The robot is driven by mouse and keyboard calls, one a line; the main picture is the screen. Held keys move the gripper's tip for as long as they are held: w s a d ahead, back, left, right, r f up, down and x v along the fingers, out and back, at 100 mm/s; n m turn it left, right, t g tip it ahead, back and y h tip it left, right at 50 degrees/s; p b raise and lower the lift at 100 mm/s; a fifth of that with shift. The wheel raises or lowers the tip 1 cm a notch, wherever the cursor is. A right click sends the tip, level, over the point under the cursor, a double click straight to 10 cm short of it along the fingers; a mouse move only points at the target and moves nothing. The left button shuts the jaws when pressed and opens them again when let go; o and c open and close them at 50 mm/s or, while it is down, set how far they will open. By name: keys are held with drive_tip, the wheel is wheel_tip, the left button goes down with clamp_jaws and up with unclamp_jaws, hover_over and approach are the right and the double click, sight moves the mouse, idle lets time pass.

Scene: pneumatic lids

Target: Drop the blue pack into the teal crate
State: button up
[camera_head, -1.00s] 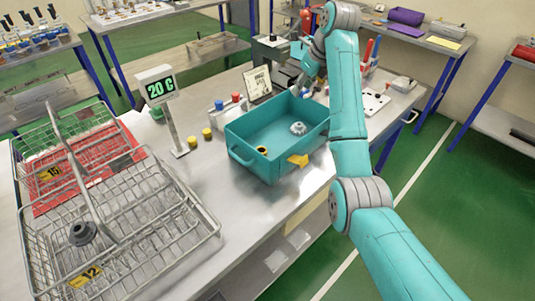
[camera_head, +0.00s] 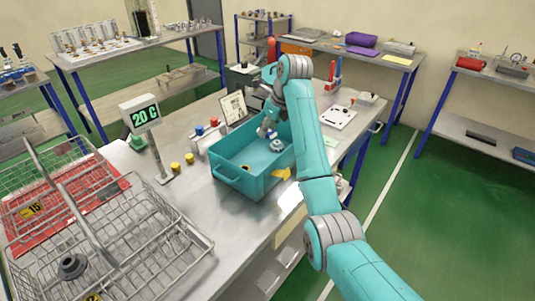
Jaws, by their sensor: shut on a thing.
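The teal crate (camera_head: 238,187) stands open on the metal workbench. A round grey part (camera_head: 277,146) and a small yellow-and-black ring (camera_head: 245,168) lie inside it. My gripper (camera_head: 268,131) points down over the far right part of the crate. It is shut on a small blue-and-white thing (camera_head: 271,135), which looks like the blue pack. The pack is partly hidden by the fingers, and its height above the crate floor is hard to tell.
Wire baskets (camera_head: 120,235) fill the bench's left front. A display reading 20 C (camera_head: 139,114) stands left of the crate, with yellow-capped items (camera_head: 176,167) between. An upright card (camera_head: 233,108) stands behind. A yellow piece (camera_head: 282,174) is at the crate's right side.

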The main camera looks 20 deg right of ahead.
drive_tip(key=shift+f, duration=0.25)
drive_tip(key=o, duration=1)
